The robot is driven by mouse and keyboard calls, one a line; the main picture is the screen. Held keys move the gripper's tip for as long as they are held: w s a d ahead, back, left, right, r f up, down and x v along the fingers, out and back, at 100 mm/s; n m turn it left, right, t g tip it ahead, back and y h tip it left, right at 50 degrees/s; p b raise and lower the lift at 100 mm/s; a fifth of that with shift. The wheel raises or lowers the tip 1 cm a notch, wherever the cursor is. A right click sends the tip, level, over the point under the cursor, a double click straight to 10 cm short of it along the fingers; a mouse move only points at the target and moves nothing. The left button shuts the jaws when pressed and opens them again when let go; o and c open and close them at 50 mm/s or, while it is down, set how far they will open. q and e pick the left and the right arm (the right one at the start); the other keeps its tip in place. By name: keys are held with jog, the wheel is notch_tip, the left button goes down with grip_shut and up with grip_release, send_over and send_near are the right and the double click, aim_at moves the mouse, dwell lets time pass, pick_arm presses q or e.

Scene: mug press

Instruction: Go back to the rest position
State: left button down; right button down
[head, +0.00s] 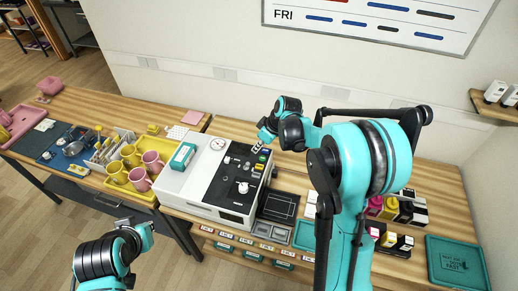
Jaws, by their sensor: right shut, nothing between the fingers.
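The white press machine (205,178) stands on the wooden counter, with a round gauge (217,144) and a dark control panel with coloured buttons (262,160) on top. My right arm reaches in from the right, and its gripper (258,148) is over the back of the panel, small and partly hidden by its own wrist. It is shut with nothing in it; I cannot tell whether it touches a button.
A yellow tray (108,187) with yellow and pink mugs (152,162) stands left of the machine. A blue mat (70,152) with tools lies farther left. Ink bottles (389,208) and a teal tray (455,265) are at right. The floor at lower left is clear.

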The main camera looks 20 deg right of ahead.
jog(key=shift+w+a, duration=0.1)
jog(key=shift+a, duration=0.05)
dwell(0.3)
jog(key=s+a+r+m+t+h+b, duration=0.15)
jog(key=s+m+b, duration=0.25)
jog(key=s+b, duration=0.75)
jog(key=s+f+m+t+h+b, duration=0.2)
jog(key=s+f+m+b, duration=0.2)
jog(key=s, duration=1)
notch_tip(320, 180, down, 3)
jog(key=shift+d+f, duration=0.15)
jog(key=shift+d, duration=0.1)
